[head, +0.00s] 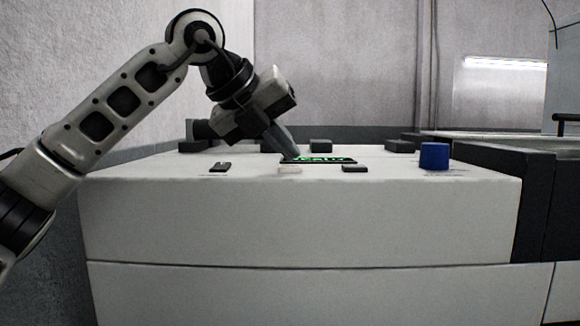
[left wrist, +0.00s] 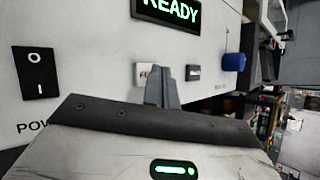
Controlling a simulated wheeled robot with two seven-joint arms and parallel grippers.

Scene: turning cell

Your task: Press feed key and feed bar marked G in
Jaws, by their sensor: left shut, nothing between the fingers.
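My left gripper (head: 291,154) is shut and empty, its fingers pointing down at the machine's top panel close to the display. A pale key (head: 290,169) lies just in front of the fingertips; in the left wrist view the pale key (left wrist: 142,74) carries a dark mark, partly hidden by my fingers (left wrist: 160,74). I cannot tell whether the fingertips touch the key or the panel. A dark key (head: 355,168) sits to the right, also in the left wrist view (left wrist: 193,73). No bar marked G can be made out. My right gripper is not in view.
The display (head: 325,160) glows green and reads READY in the left wrist view (left wrist: 168,12). A black power switch (head: 220,167) is at left, a blue knob (head: 435,156) at right. Several dark blocks (head: 400,146) line the panel's back. The panel's front strip is clear.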

